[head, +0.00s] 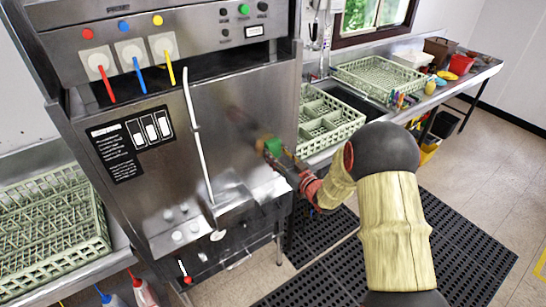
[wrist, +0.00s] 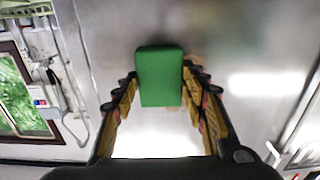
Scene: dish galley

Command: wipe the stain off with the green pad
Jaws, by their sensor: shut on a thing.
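The green pad (wrist: 160,77) sits between the fingers of my gripper (wrist: 160,90) in the wrist view, and the gripper is shut on it. In the head view the pad (head: 273,147) is against or very close to the steel front of the dish machine (head: 225,120); I cannot tell if it touches.
A long white handle (head: 196,125) stands out from the machine front, left of the stain. Green dish racks (head: 325,120) rest on the right counter, and another rack (head: 45,230) is at the left. Black mats (head: 400,265) cover the floor.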

